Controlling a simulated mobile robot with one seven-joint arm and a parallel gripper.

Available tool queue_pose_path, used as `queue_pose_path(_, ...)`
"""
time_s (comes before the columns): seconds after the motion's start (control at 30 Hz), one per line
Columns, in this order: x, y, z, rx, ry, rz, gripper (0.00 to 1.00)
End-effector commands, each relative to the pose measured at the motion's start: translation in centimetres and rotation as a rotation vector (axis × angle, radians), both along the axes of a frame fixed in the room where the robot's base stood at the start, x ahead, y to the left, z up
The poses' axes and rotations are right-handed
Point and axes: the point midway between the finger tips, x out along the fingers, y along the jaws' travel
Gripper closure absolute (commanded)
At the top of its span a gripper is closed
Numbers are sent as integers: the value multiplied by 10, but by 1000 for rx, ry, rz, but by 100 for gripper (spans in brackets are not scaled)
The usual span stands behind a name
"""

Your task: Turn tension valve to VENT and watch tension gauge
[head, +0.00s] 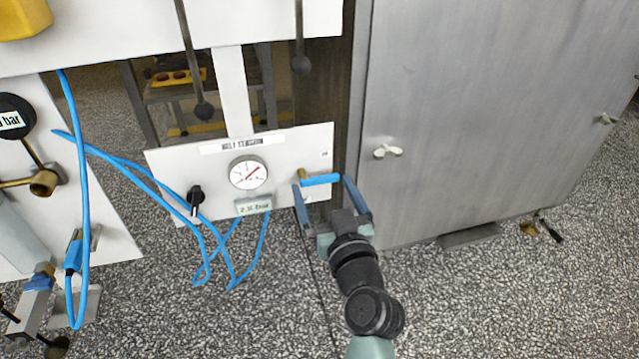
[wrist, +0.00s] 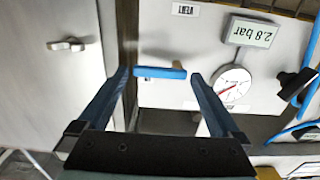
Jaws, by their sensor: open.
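The tension valve has a blue bar handle (head: 320,180) on a brass stem at the right of a white panel. The handle lies roughly level across the panel; it also shows in the wrist view (wrist: 160,73). My gripper (head: 322,184) is open, with one finger beyond each end of the handle (wrist: 159,76). The gaps are small, and I cannot tell whether either finger touches. A VENT label (wrist: 186,9) shows upside down in the wrist view. The round tension gauge (head: 248,173) has a red needle. The display (wrist: 251,32) below it on the panel reads 2.8 bar.
A black knob (head: 195,196) sits left of the gauge. Blue hoses (head: 205,240) hang and loop at the panel's left and below it. A grey metal cabinet (head: 470,120) with a latch (head: 387,151) stands close on the right. Two ball-ended rods (head: 204,110) hang above the panel.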

Motion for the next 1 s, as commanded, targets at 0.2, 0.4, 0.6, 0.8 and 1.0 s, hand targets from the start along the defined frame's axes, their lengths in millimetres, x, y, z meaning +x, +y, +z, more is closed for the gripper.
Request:
queue_pose_path(0.2,25,9,-1,-1,-1,2,0)
queue_pose_path(0.4,32,11,0,-1,0,1,0)
queue_pose_path(0.6,32,11,0,0,1,0,0)
queue_pose_path(0.8,32,11,0,0,0,0,32)
queue_pose_path(1.0,32,11,0,0,0,0,66)
